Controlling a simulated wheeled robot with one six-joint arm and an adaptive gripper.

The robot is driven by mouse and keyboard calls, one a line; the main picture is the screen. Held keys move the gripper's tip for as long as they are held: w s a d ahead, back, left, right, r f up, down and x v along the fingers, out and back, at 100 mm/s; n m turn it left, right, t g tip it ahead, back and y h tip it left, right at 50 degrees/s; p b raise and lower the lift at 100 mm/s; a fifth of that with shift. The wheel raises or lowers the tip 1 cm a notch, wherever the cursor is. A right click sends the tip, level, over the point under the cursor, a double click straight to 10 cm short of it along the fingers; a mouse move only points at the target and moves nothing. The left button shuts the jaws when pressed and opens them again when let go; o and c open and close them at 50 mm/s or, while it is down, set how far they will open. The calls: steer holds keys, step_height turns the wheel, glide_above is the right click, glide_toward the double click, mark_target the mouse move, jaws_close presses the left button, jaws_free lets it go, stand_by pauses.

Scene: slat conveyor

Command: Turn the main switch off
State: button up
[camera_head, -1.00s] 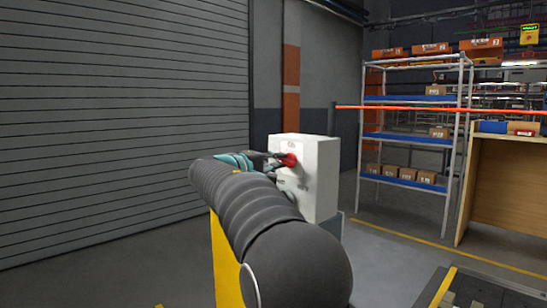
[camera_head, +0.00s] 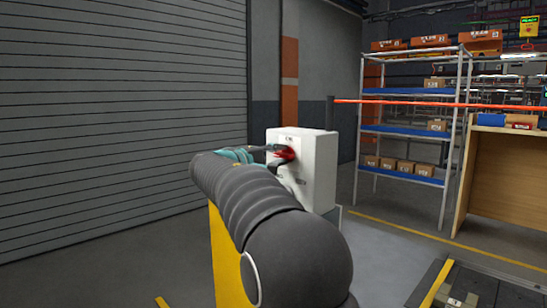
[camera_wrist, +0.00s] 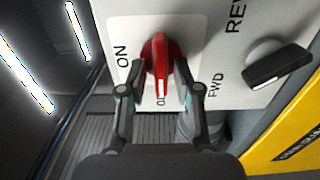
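The main switch is a red rotary handle (camera_wrist: 158,62) on the face of a white box; it also shows in the head view (camera_head: 285,155). In the wrist view its white mark points down towards a partly hidden label beginning with O, and the "ON" label is at its left. My gripper (camera_wrist: 160,93) is open, with one finger on each side of the handle's lower end and a visible gap to each. In the head view my gripper (camera_head: 268,149) is at the box face, its fingers partly overlapping the handle.
A black knob (camera_wrist: 277,67) marked REV and FWD sits right of the switch on the white box (camera_head: 318,172). A yellow panel (camera_wrist: 290,140) is at the lower right of the wrist view. A shelf rack (camera_head: 405,130) and wooden bench (camera_head: 510,185) stand farther right.

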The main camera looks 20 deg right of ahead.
steer(key=shift+w+a, duration=0.15)
steer(key=shift+a, duration=0.1)
steer(key=v, duration=1.2)
stand_by(0.3)
